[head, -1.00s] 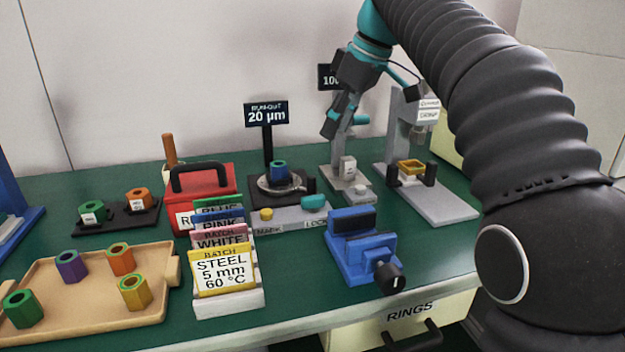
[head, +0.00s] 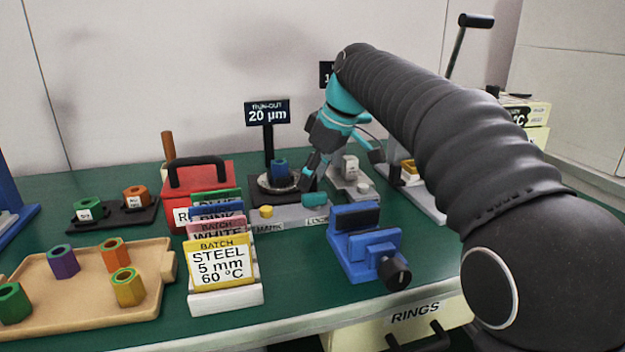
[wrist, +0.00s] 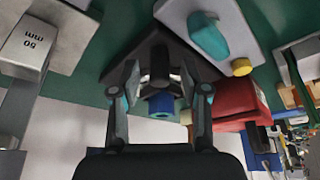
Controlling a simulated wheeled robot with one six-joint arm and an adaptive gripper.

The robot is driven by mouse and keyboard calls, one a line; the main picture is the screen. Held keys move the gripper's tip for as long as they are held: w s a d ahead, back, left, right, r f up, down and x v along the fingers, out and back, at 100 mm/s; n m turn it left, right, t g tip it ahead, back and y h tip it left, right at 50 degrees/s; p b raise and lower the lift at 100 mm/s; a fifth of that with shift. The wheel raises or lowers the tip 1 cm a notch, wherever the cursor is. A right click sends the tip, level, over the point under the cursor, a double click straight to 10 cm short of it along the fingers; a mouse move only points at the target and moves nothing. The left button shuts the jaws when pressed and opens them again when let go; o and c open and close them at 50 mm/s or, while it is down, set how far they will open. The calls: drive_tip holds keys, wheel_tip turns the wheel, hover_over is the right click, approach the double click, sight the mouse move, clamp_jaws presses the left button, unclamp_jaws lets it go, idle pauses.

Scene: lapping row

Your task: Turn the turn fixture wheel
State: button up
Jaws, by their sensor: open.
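The turn fixture (head: 262,196) stands under the 20 µm run-out sign. My gripper (head: 308,184) is open and points down at the wheel's right edge. In the wrist view the blue ring (wrist: 160,104) shows between the fingers of my gripper (wrist: 160,72). The fingers hide much of the wheel there, and I cannot tell whether they touch it.
A grey panel in front of the fixture bears a yellow button (head: 266,212) and a teal knob (head: 314,199). A red box (head: 206,185) stands left. A grey gauge stand (head: 350,172) is close on the right. A blue vise (head: 362,245) and batch cards (head: 220,262) stand in front.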

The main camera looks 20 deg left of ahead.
drive_tip(key=shift+a+f, duration=0.1)
drive_tip(key=shift+f, duration=0.15)
clamp_jaws()
drive_tip(key=shift+r+m, duration=0.1)
drive_tip(key=shift+m, duration=0.2)
